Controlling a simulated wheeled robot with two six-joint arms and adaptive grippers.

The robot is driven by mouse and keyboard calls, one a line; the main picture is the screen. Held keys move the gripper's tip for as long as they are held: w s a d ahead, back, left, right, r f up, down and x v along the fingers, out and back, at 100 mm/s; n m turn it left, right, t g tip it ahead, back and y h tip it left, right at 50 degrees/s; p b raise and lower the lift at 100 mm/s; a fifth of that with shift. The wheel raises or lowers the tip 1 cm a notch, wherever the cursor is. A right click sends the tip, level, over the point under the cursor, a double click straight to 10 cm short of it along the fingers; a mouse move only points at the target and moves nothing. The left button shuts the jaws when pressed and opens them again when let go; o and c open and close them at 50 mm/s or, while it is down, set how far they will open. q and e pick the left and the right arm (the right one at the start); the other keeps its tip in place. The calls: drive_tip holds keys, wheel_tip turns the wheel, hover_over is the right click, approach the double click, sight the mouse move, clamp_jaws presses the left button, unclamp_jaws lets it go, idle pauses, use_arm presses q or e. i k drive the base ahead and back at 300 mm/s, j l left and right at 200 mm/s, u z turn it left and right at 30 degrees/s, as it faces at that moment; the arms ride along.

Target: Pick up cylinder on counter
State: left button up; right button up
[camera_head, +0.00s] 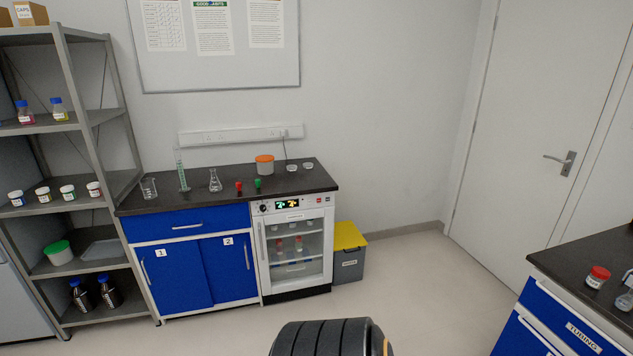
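A tall, thin clear graduated cylinder (181,170) stands upright on the black counter (215,185) against the back wall. It is on the left part of the counter, between a beaker (149,188) and a conical flask (215,181). Nothing is touching it that I can see. Neither of my grippers shows in the head view. I am some distance away, with open floor between me and the counter.
A grey shelf rack (66,128) stands left of the counter. A red item (239,187), a green item (258,184) and an orange-lidded tub (264,163) share the counter. A yellow-lidded bin (348,250) stands right of it. Another counter (592,266) is at right. The middle floor is clear.

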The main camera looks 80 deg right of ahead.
sight(184, 189)
drive_tip(key=z, duration=2.15)
